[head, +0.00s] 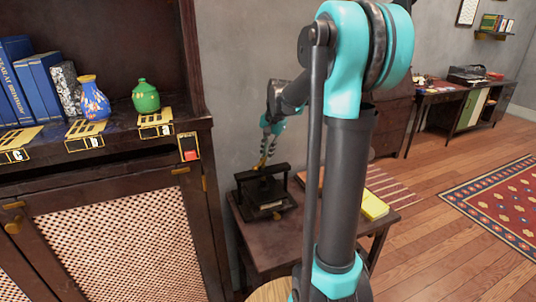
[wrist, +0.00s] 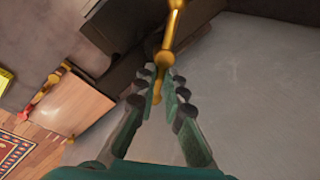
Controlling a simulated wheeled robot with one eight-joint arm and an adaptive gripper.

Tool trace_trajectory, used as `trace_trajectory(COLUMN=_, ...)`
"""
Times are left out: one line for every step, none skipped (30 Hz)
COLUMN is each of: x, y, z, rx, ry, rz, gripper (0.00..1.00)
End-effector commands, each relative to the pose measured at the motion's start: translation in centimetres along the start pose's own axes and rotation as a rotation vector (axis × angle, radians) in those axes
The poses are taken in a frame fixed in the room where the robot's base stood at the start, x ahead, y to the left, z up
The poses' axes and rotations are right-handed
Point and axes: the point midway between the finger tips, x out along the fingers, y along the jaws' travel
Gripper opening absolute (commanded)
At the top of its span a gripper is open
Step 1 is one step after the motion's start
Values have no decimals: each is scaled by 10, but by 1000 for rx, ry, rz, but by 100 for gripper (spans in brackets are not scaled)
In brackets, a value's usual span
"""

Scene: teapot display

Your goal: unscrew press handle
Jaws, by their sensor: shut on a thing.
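The press (head: 266,196), a black frame with a crossbar, stands on a small dark wooden table. Its brass handle (wrist: 170,32) is a bar with round knobs and runs up from the middle of the wrist view to its top edge. My gripper (head: 266,154) is above the press in the head view, fingers pointing down. In the wrist view, my gripper (wrist: 162,82) is shut on the near end of the handle. Part of the dark press body (wrist: 125,52) shows behind the fingers. The handle is small and partly hidden by the fingers in the head view.
The small table (head: 262,243) also bears a yellow book or pad (head: 374,206) at its right. A cabinet (head: 120,235) with a blue vase (head: 94,102) and a green pot (head: 146,97) stands at left. The grey wall is close behind the press. Open floor lies right.

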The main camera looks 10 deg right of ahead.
Motion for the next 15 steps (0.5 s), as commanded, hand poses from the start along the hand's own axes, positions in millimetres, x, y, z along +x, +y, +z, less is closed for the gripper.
trace_trajectory(x=0, y=-2, z=0, rx=-42, ry=-11, rz=-1, gripper=0)
trace_trajectory(x=0, y=-2, z=0, rx=-70, ry=-16, rz=-1, gripper=0)
trace_trajectory(x=0, y=-3, z=0, rx=-107, ry=-23, rz=-2, gripper=0)
trace_trajectory(x=1, y=-4, z=0, rx=-135, ry=-29, rz=-2, gripper=0)
trace_trajectory(x=1, y=-5, z=0, rx=-163, ry=-35, rz=-2, gripper=0)
trace_trajectory(x=1, y=-5, z=0, rx=-200, ry=-42, rz=-2, gripper=0)
trace_trajectory(x=1, y=-6, z=0, rx=-229, ry=-48, rz=-1, gripper=0)
trace_trajectory(x=1, y=-6, z=0, rx=-257, ry=-53, rz=-1, gripper=0)
trace_trajectory(x=1, y=-7, z=0, rx=-294, ry=-60, rz=-1, gripper=0)
trace_trajectory(x=2, y=-8, z=0, rx=-322, ry=-66, rz=-1, gripper=0)
trace_trajectory(x=2, y=-8, z=0, rx=-350, ry=-72, rz=-1, gripper=0)
trace_trajectory(x=2, y=-9, z=0, rx=-387, ry=-80, rz=-1, gripper=0)
trace_trajectory(x=2, y=-10, z=0, rx=-415, ry=-85, rz=-1, gripper=0)
trace_trajectory(x=2, y=-10, z=0, rx=-443, ry=-90, rz=-1, gripper=0)
trace_trajectory(x=2, y=-11, z=1, rx=-481, ry=-98, rz=-1, gripper=0)
